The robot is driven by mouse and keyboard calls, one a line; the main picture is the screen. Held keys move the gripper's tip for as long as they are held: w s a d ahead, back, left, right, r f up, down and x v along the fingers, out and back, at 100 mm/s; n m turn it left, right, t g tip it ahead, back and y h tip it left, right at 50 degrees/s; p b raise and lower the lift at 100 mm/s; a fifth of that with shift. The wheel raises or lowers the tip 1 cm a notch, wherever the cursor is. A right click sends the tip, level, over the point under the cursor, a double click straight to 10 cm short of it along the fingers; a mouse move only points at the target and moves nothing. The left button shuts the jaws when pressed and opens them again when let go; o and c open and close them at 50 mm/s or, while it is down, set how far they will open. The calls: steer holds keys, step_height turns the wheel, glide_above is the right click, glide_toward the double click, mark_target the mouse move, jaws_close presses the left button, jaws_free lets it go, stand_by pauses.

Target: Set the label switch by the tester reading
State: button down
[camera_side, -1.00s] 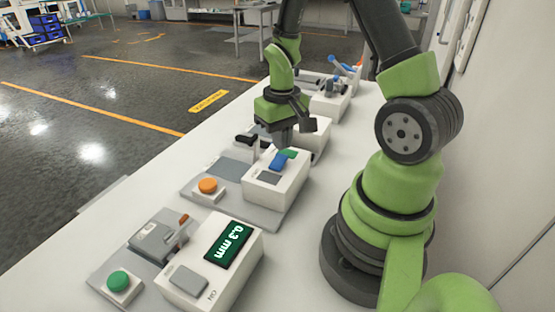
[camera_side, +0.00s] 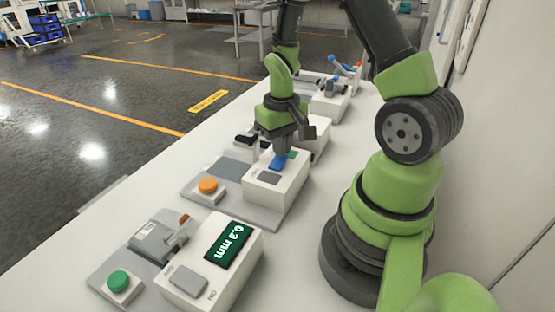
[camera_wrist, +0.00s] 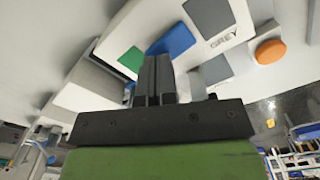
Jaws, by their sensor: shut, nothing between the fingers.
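The tester (camera_side: 213,262) is a white box at the front with a dark green display (camera_side: 228,243) reading "0.3 mm" and a grey pad beside it. The label switch box (camera_side: 275,190) is a white box behind it, with grey (camera_side: 269,177), blue (camera_side: 278,163) and green (camera_side: 294,154) patches on top. In the wrist view the blue patch (camera_wrist: 172,40) lies between the green patch (camera_wrist: 131,60) and the grey one (camera_wrist: 208,15), near the word "GREY". My gripper (camera_side: 284,152) is shut and empty, fingertips down at the blue and green patches. I cannot tell whether they touch.
An orange button (camera_side: 208,186) sits left of the label box, and a green button (camera_side: 118,282) stands left of the tester. A grey fixture (camera_side: 158,238) with a lever is behind the green button. More white boxes (camera_side: 327,104) stand farther back along the bench.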

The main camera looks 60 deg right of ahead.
steer(key=shift+f, duration=0.55)
steer(key=shift+r, duration=3.55)
steer(key=s+a+r+n+t+y, duration=0.1)
steer(key=s+a+r+t, duration=0.2)
steer(key=a+r, duration=0.4)
steer(key=s+a+r+n+t+y, duration=0.1)
steer(key=s+a+r+t, duration=0.3)
steer(key=a+r, duration=0.3)
step_height(320, 180, up, 2)
steer(key=shift+s+r, duration=0.15)
steer(key=shift+s, duration=0.35)
